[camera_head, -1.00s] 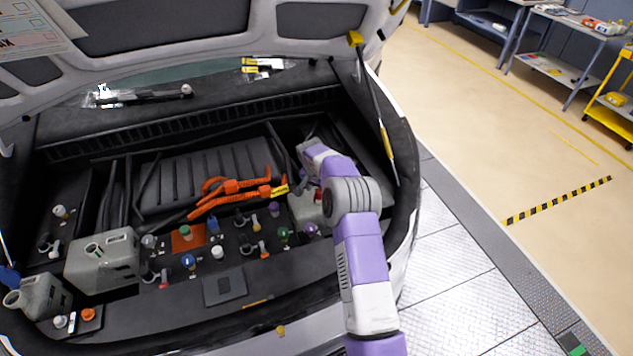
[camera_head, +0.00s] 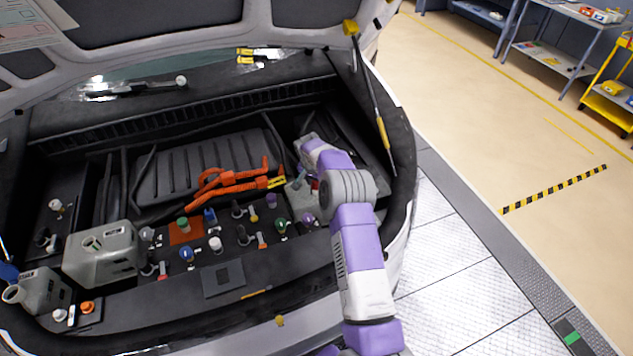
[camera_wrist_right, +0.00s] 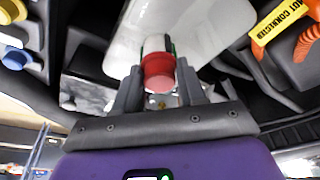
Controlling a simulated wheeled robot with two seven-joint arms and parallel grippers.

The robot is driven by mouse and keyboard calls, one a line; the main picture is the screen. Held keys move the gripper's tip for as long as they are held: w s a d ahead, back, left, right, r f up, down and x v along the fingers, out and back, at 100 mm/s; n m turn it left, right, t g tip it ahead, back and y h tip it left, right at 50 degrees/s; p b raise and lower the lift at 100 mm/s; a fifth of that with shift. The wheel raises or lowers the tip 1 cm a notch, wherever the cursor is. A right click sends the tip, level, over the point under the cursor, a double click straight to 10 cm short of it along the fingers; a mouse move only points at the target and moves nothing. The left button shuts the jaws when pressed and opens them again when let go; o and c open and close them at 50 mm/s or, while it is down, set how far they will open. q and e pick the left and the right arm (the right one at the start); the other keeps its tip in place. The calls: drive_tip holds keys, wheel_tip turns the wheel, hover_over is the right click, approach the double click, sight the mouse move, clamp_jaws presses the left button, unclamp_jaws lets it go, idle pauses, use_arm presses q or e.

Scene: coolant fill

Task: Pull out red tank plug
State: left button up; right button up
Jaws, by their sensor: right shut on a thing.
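My right gripper (camera_wrist_right: 158,82) is shut on the red tank plug (camera_wrist_right: 158,72), which sits between its two fingers in the right wrist view. The white tank (camera_wrist_right: 192,35) lies beyond the plug there. I cannot tell whether the plug is still seated in the tank's neck. In the head view my right arm reaches into the right side of the engine bay. The pale tank (camera_head: 297,198) shows partly behind that arm, with a small bit of red beside it. The arm hides most of the gripper. My left gripper is not in view.
Orange cables (camera_head: 232,180) lie left of the tank. Several coloured caps and a grey jug (camera_head: 103,255) stand in the bay's front left. A hood strut (camera_head: 372,105) rises at the right. The floor to the right is clear.

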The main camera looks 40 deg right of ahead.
drive_tip(key=shift+r, duration=0.25)
drive_tip(key=shift+c, duration=0.3)
drive_tip(key=shift+r, duration=0.1)
drive_tip(key=shift+r, duration=0.1)
drive_tip(key=shift+r+p, duration=1.2)
drive_tip(key=shift+r, duration=1.05)
